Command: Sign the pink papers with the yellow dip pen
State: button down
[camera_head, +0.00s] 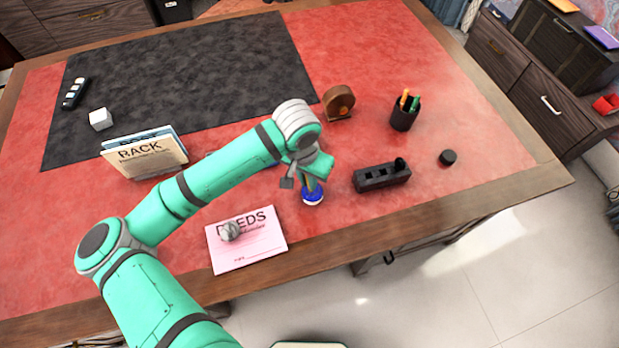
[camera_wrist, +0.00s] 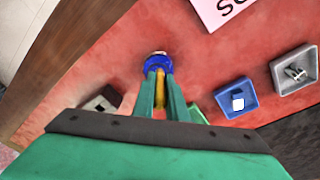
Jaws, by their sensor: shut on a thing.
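The pink papers (camera_head: 262,243), headed with partly covered lettering, lie flat near the desk's front edge with a grey round ball on them. A corner shows in the wrist view (camera_wrist: 222,10). My gripper (camera_wrist: 160,88) is shut on the yellow dip pen (camera_wrist: 160,98), seen as a yellow strip between the fingers. It is over the blue ink pot (camera_head: 312,197), right of the papers. In the wrist view the blue pot (camera_wrist: 158,63) is just beyond the fingertips. The pen's tip is hidden; I cannot tell whether it is in the pot.
A black holder (camera_head: 376,180) and a small black cylinder (camera_head: 447,157) stand right of the pot. A pen cup (camera_head: 404,118) and brown round object (camera_head: 338,103) stand behind. A blue tray (camera_wrist: 237,110) and grey tray (camera_wrist: 296,86) show in the wrist view.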

jog(key=shift+d+f, duration=0.1)
jog(key=shift+f, duration=0.15)
jog(key=shift+w+f, duration=0.1)
jog(key=shift+w, duration=0.05)
dwell(0.6)
jog(key=shift+d, duration=0.15)
jog(key=shift+a+r, duration=0.25)
jog(key=shift+r, duration=0.4)
jog(key=shift+d+r, duration=0.15)
jog(key=shift+r, duration=2.7)
